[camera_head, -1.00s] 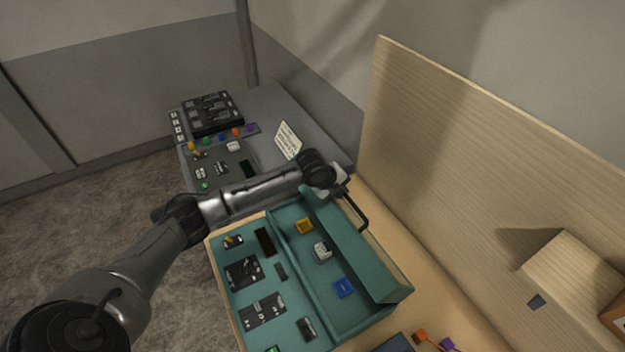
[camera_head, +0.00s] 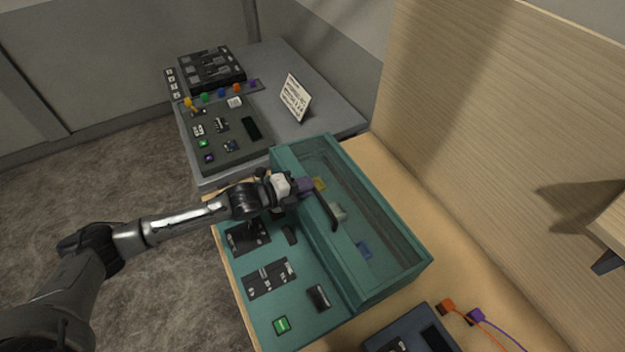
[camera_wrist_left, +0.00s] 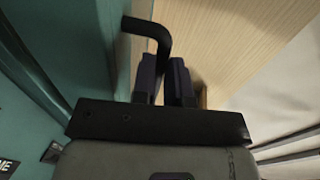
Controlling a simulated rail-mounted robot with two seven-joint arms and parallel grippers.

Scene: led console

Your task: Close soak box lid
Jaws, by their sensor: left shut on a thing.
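The teal soak box (camera_head: 335,285) stands on the wooden bench. Its lid (camera_head: 372,207), a teal frame with a see-through pane, lies over the rear compartment; a yellow, a white and a blue piece show through it. I cannot tell whether a small gap is left under the lid. The black bar handle (camera_head: 328,214) is at the lid's near side. My left gripper (camera_head: 306,187) is shut on the handle near its far end. In the left wrist view the bent handle (camera_wrist_left: 150,32) runs between the dark fingers (camera_wrist_left: 166,82). My right gripper is out of view.
A grey console (camera_head: 225,130) with coloured knobs and a small sign (camera_head: 296,97) stand on a grey table beyond the box. A tall wooden panel (camera_head: 480,130) rises at the right. A dark box (camera_head: 410,335) and orange and purple plugs lie at the front.

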